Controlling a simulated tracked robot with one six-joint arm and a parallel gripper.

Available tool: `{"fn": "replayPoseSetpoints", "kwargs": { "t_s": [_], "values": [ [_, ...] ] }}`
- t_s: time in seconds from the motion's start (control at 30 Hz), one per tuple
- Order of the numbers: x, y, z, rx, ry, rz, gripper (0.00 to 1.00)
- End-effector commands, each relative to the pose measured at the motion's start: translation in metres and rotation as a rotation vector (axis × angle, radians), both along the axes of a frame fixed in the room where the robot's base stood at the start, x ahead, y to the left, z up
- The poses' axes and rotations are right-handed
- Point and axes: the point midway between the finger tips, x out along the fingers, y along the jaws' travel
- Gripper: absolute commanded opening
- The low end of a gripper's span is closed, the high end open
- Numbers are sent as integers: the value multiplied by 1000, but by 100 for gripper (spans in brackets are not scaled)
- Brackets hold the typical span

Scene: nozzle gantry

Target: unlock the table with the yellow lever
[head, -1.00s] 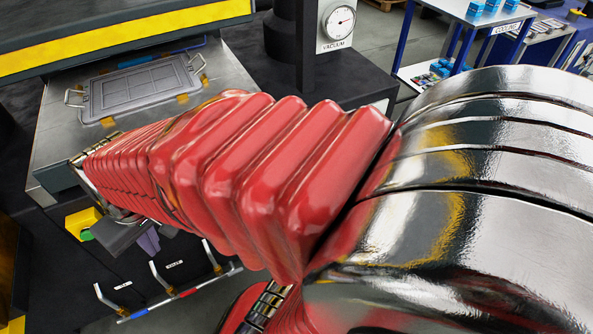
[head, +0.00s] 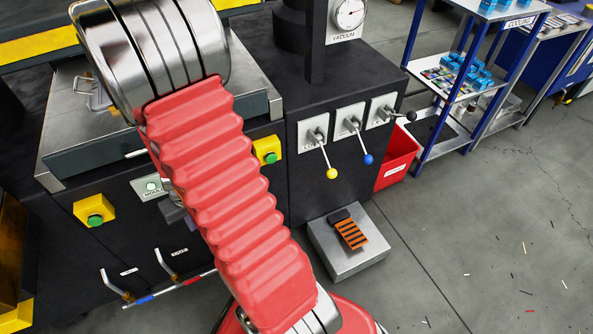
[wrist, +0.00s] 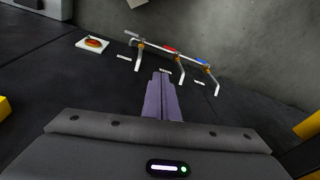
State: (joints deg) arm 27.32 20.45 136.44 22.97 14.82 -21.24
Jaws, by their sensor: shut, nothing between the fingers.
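The yellow lever (head: 332,173) is on the dark cabinet front in the head view; its rod slants down to the right from a white plate (head: 312,136) whose label is partly hidden. The yellow lever is not seen in the wrist view.
A blue-knobbed lever (head: 368,159) and a black-knobbed lever (head: 411,116) stand right of the yellow one. Yellow button boxes (head: 266,150) flank the arm. Open floor lies right.

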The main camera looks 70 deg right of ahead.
Motion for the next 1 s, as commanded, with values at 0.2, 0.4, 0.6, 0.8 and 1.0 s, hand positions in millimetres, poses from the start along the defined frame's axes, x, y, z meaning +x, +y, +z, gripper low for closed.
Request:
{"fn": "replayPoseSetpoints", "kwargs": {
  "t_s": [0.2,0.4,0.6,0.8,1.0],
  "values": [
    [-6,-45,-57,-82,-1,-45,0],
    [-24,-90,-105,-202,19,-64,0],
    [-58,-138,-148,-369,87,-57,0],
    [-106,-190,-174,-587,222,-4,0],
    [-154,-233,-169,-814,424,98,0]
  ]
}}
